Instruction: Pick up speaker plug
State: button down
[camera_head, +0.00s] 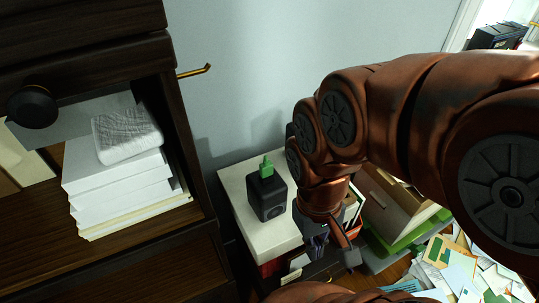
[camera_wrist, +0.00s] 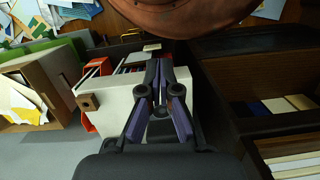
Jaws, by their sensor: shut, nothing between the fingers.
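A green plug (camera_head: 266,166) sits on top of a small black speaker (camera_head: 267,198). The speaker stands on the pale top of a low cabinet (camera_head: 240,194) against the wall. My gripper (camera_head: 318,250) is to the right of and lower in the picture than the speaker, beside the cabinet's right end and apart from the plug. In the wrist view my gripper (camera_wrist: 158,66) shows its purple-sided fingers closed together, with nothing held. I cannot make out the plug or the speaker in the wrist view.
A dark wooden shelf unit (camera_head: 190,215) with stacked paper (camera_head: 115,180) stands at the left. A brass hook (camera_head: 195,70) sticks out from it. A cardboard box (camera_head: 395,205) and scattered papers (camera_head: 470,270) lie at the right. Above the plug is clear space.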

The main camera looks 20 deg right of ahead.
aim_at(266, 170)
jog(key=u, duration=2.5)
jog(key=k, duration=2.35)
jog(key=z, duration=0.4)
jog(key=i, duration=1)
jog(key=u, duration=0.05)
